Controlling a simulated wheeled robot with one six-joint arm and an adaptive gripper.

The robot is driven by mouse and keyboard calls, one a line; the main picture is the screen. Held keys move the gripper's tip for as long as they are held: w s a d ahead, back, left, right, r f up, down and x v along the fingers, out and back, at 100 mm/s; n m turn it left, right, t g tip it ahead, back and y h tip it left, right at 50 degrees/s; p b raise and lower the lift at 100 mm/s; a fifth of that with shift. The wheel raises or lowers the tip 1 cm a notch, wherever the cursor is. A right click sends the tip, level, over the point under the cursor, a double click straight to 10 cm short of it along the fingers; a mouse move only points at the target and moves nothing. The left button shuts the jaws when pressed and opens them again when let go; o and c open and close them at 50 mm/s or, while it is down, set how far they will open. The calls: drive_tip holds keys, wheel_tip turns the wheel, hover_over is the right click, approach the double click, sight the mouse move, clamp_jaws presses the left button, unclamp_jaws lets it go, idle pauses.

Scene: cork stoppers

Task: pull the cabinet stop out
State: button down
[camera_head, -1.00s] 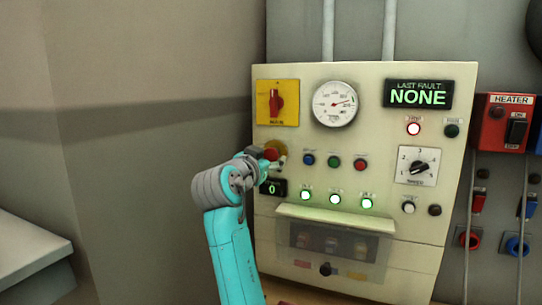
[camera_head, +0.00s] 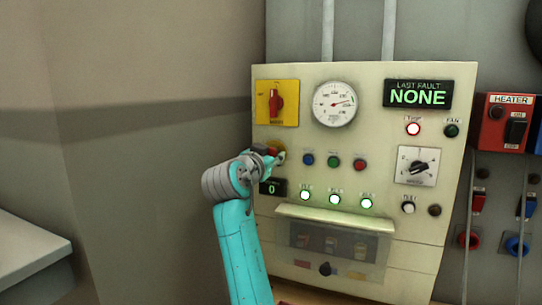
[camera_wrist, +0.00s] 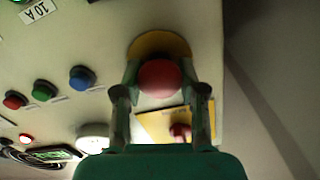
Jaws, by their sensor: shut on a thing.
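The cabinet stop (camera_wrist: 158,78) is a red mushroom button on a yellow round backing (camera_wrist: 152,43). In the wrist view it sits between my gripper's two fingers, which are shut on its sides. In the head view my gripper (camera_head: 274,157) is at the left of the cream cabinet panel (camera_head: 385,120), below the yellow switch plate. There the stop (camera_head: 273,149) is mostly hidden behind my gripper. Whether the button stands out or is pressed in cannot be told.
A red rotary switch (camera_head: 276,103) on a yellow plate is above the stop, with a gauge (camera_head: 335,103) to its right. Blue (camera_head: 308,160), green (camera_head: 333,162) and red (camera_head: 360,165) buttons lie right of my gripper. A small display (camera_head: 272,188) is just below. The wall at left is clear.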

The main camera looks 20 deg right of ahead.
drive_tip(key=shift+s+a, duration=0.45)
drive_tip(key=shift+s, duration=0.1)
drive_tip(key=c, duration=0.6)
unclamp_jaws()
drive_tip(key=shift+c, duration=0.2)
drive_tip(key=shift+s, duration=0.1)
drive_tip(key=v, duration=1.2)
drive_tip(key=shift+f, duration=0.1)
